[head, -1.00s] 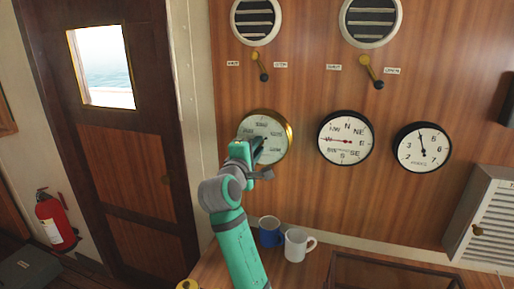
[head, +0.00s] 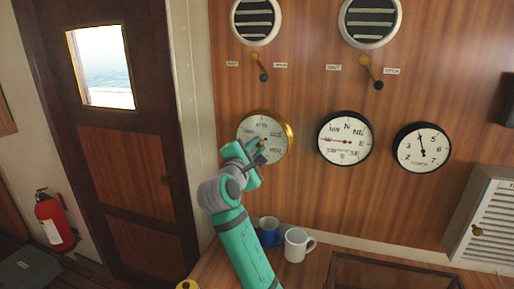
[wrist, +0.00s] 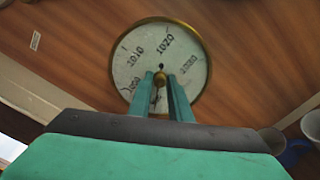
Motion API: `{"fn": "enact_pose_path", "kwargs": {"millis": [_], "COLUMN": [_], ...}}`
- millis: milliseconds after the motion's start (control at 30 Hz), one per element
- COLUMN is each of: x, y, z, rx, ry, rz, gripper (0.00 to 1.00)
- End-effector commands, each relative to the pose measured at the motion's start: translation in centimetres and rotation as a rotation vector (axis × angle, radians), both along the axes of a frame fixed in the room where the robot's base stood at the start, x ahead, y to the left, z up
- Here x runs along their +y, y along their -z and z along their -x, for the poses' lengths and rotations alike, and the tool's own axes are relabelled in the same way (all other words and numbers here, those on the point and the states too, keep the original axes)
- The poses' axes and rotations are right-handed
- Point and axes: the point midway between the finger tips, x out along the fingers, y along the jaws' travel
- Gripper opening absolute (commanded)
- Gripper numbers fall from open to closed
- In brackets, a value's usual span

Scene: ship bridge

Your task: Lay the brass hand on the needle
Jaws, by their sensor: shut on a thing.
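The barometer (head: 272,128) is a round white dial with a brass rim, on the wood wall at left of the row of dials. In the wrist view its face (wrist: 193,77) shows printed numbers, 1020 near the top. The brass hand (wrist: 160,79) shows as a small brass piece at mid-dial, between the fingertips. A small dark tip just above it may be part of the needle; the rest of the needle is hidden or unclear. My gripper (wrist: 163,82) is shut on the brass hand, in front of the dial. It also shows in the head view (head: 259,153), covering the lower dial.
A brass lever (head: 258,66) is above the barometer. A blue mug (head: 268,232) and a white mug (head: 297,245) stand on the counter below, near my arm.

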Motion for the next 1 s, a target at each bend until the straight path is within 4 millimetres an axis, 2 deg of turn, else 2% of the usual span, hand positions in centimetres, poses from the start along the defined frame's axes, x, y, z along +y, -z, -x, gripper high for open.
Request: {"fn": "enact_pose_path", "kwargs": {"millis": [200, 233, 300, 467, 667, 767, 1000], "x": [0.0, 0.0, -0.1, -0.2, 0.8, 1.1, 1.4], "y": [0.2, 0.2, 0.1, 0.1, 0.0, 0.0, 0.0], "z": [-0.1, -0.1, -0.1, -0.1, 0.2, 1.1, 5.3], "rx": [0.003, 0.003, 0.002, 0.001, -0.001, -0.003, -0.002], "ry": [0.0, 0.0, 0.0, 0.002, -0.009, -0.01, 0.003], "rz": [-0.001, -0.001, -0.001, -0.001, -0.001, -0.001, -0.001], "gripper": [0.0, 0.2, 0.36, 0.36, 0.36, 0.36, 0.36]}}
